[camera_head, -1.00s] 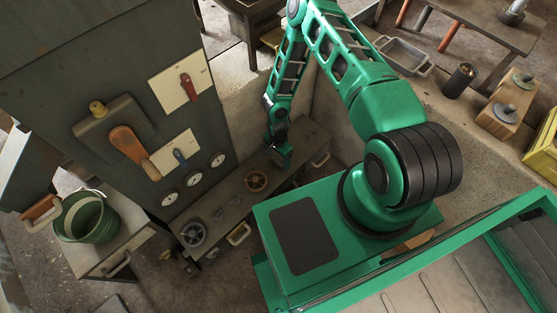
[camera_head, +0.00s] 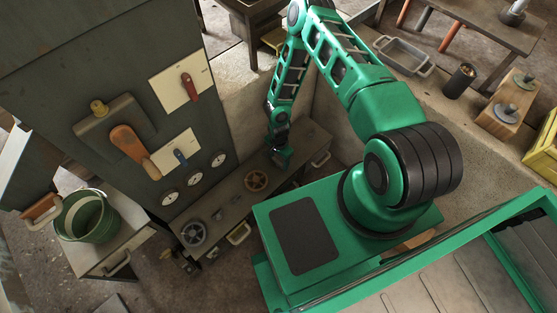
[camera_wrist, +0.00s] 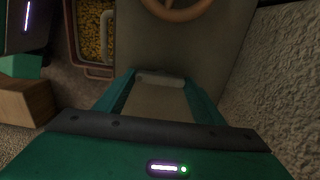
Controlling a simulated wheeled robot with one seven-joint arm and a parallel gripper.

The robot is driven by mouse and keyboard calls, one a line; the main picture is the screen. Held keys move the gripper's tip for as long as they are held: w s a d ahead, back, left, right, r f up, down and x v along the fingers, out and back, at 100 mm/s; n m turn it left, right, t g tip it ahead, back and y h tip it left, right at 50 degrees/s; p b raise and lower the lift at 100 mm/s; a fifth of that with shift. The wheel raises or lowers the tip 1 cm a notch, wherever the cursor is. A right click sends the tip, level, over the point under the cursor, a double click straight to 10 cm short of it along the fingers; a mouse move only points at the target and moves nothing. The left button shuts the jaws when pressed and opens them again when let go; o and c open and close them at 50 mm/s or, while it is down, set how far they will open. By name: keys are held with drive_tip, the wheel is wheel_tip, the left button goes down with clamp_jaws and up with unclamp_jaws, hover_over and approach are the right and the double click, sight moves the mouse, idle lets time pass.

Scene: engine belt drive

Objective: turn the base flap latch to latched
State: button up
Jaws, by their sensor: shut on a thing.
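My gripper (camera_head: 280,158) points down at the far right part of the long grey bench under the panel, beyond the brass handwheel (camera_head: 255,181). In the wrist view, the two green fingers of my gripper (camera_wrist: 160,79) stand on either side of a pale rounded bar, which I take to be the base flap latch (camera_wrist: 160,77). The fingers are shut on its ends. The bar lies across the picture, over the grey bench surface. In the head view my gripper hides the latch. I cannot read any latched or unlatched mark.
The handwheel also shows at the top of the wrist view (camera_wrist: 178,8). A tray of yellow grains (camera_wrist: 110,70) lies at upper left there, and a rough pale wall (camera_wrist: 285,80) stands close on the right. The grey panel (camera_head: 105,60) rises behind the bench.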

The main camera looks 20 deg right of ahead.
drive_tip(key=shift+w+n, duration=0.25)
drive_tip(key=shift+n, duration=0.05)
drive_tip(key=n, duration=0.3)
drive_tip(key=shift+n, duration=0.4)
drive_tip(key=n, duration=0.4)
drive_tip(key=shift+w+a+r+n, duration=0.1)
drive_tip(key=shift+n, duration=0.2)
drive_tip(key=n, duration=0.8)
drive_tip(key=shift+n, duration=0.3)
